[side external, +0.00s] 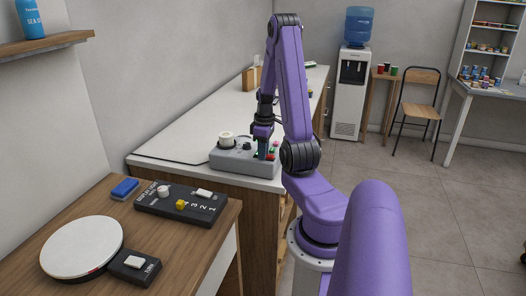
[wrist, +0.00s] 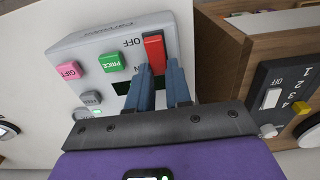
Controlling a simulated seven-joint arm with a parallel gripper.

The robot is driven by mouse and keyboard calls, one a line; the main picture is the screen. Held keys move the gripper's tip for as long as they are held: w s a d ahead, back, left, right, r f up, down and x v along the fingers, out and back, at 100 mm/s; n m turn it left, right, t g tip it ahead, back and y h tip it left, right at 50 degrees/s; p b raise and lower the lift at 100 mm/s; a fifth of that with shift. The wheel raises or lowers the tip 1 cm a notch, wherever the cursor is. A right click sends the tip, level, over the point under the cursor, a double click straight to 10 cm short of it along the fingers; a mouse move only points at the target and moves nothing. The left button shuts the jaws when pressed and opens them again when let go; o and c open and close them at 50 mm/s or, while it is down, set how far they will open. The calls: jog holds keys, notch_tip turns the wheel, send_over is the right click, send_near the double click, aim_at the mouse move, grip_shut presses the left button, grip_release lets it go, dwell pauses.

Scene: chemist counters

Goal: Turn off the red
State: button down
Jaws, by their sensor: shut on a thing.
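The grey device (side external: 230,158) sits on the white counter, and in the wrist view its panel (wrist: 95,45) fills the upper middle. A red rocker switch (wrist: 154,48) stands on this panel beside the printed OFF label, with a partly covered ON label lower down. My gripper (wrist: 160,66) is at the lower end of the red switch, its two blue fingers shut on it with a narrow gap between them. The fingers hide the lower part of the switch. In the side view my gripper (side external: 264,152) points down at the device's right end.
A green PRICE button (wrist: 112,63), a pink GIFT button (wrist: 68,71) and a grey button (wrist: 91,98) are close by on the panel. A black switch box (side external: 180,204) and a round white plate (side external: 82,246) are on the nearer wooden counter.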

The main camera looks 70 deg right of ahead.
jog(key=shift+s+a+r+t, duration=0.1)
jog(key=shift+s+r+t, duration=0.1)
jog(key=shift+t, duration=0.8)
jog(key=shift+s+t, duration=0.2)
jog(key=shift+t, duration=0.7)
jog(key=c, duration=1)
grip_release()
jog(key=shift+c, duration=0.2)
jog(key=shift+s, duration=0.1)
jog(key=v, duration=1.7)
jog(key=shift+r, duration=0.2)
